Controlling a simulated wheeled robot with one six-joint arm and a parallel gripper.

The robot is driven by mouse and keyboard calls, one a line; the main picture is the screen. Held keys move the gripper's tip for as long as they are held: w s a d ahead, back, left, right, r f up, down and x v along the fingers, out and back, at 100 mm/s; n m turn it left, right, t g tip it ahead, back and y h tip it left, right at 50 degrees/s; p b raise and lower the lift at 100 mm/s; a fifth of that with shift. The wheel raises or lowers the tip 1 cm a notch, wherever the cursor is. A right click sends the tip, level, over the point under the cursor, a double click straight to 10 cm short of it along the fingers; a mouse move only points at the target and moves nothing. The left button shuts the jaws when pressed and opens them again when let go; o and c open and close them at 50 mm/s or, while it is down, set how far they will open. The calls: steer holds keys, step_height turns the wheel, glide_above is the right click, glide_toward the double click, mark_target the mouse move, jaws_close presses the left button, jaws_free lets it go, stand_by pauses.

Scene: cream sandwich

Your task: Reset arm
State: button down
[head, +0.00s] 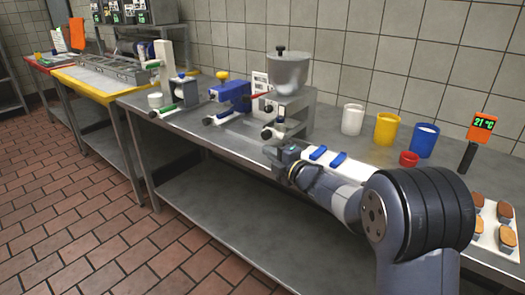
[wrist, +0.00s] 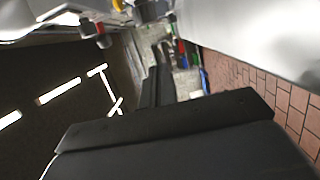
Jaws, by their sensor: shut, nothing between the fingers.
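My arm reaches left across the front of the steel table (head: 190,118) in the head view. My gripper (head: 274,154) is at its far end, near the front of the machine with a steel hopper (head: 288,72). In the wrist view the dark fingers (wrist: 158,88) are together with nothing between them. I cannot tell from the head view whether the gripper touches the machine.
A blue machine (head: 234,96) and a green-handled device (head: 178,92) stand left of the hopper machine. White (head: 352,119), yellow (head: 386,129) and blue (head: 425,140) containers, a small red cup (head: 409,159), a temperature display (head: 482,122) and a tray (head: 490,240) with several brown pieces are right. Floor is clear left.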

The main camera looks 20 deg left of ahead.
steer(key=v, duration=0.5)
steer(key=shift+s+d+r, duration=0.15)
steer(key=shift+s, duration=0.25)
steer(key=shift+w, duration=0.1)
